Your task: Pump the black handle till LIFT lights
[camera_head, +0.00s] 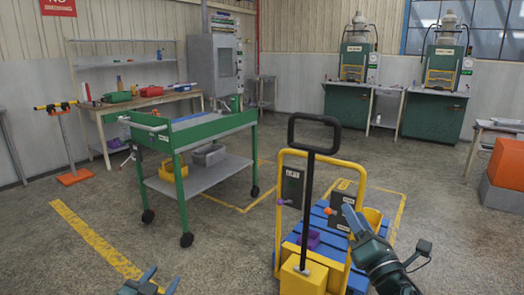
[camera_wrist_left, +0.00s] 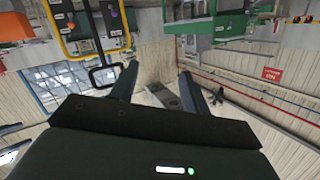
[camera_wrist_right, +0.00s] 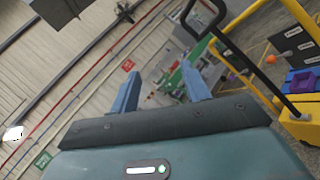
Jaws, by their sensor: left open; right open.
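The black handle (camera_head: 308,170) is a rectangular loop on a tall post that rises from a yellow block at the front of a yellow-framed trolley (camera_head: 282,215). It stands nearly upright. The handle also shows in the left wrist view (camera_wrist_left: 105,74) and the right wrist view (camera_wrist_right: 203,20). My right gripper (camera_head: 350,215) is open and empty, to the right of the post and apart from it. My left gripper (camera_head: 158,278) is open and empty, low at the bottom edge, left of the trolley. A dark labelled box (camera_head: 292,187) sits on the trolley frame; I cannot read a lit LIFT light.
A green wheeled cart (camera_head: 190,135) stands to the left. A workbench (camera_head: 150,98) and green machines (camera_head: 352,100) are farther back. Floor between cart and trolley is free.

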